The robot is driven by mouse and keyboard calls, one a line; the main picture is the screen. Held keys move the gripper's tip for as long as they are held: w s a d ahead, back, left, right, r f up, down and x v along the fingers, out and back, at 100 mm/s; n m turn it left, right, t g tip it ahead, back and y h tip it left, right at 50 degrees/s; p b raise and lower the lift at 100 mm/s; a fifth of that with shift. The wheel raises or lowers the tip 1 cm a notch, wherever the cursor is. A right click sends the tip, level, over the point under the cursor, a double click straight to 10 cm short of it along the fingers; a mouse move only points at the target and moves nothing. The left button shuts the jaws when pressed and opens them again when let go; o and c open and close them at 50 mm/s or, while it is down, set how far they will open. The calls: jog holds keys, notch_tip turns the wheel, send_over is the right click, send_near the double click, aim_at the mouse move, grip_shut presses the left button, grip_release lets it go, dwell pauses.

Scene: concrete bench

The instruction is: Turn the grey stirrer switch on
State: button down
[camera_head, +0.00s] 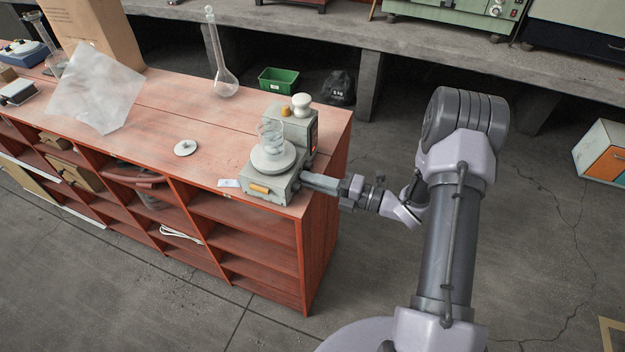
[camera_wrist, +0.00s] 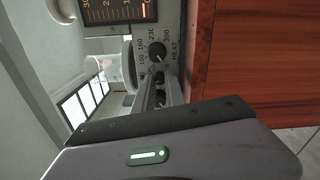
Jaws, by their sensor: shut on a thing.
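The grey stirrer (camera_head: 281,193) stands at the right end of the wooden bench top, with a glass beaker (camera_head: 270,133) on its round plate. My gripper (camera_head: 309,180) reaches its right-hand side from the right, fingers against the panel. In the wrist view the panel shows a black HEAT knob (camera_wrist: 157,50) and a lit scale (camera_wrist: 115,10). Below the HEAT knob, my gripper (camera_wrist: 165,92) is shut on a small dark control, which appears to be the stirrer switch; my fingers mostly hide it, so its position cannot be read.
A white disc (camera_head: 185,147) and a small white card (camera_head: 229,183) lie left of the stirrer. A long-necked flask (camera_head: 224,75) stands behind, and a translucent sheet (camera_head: 100,88) is at the left. A green bin (camera_head: 278,80) is on the floor.

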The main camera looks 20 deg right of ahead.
jog(key=shift+m, duration=0.3)
jog(key=m+p, duration=0.1)
jog(key=m, duration=0.3)
jog(key=shift+m+p, duration=0.5)
jog(key=shift+m, duration=1.1)
jog(key=c, duration=1.4)
grip_release()
jog(key=shift+d, duration=0.1)
jog(key=p+v, duration=0.3)
jog(key=v, duration=1.4)
jog(key=shift+s, duration=0.15)
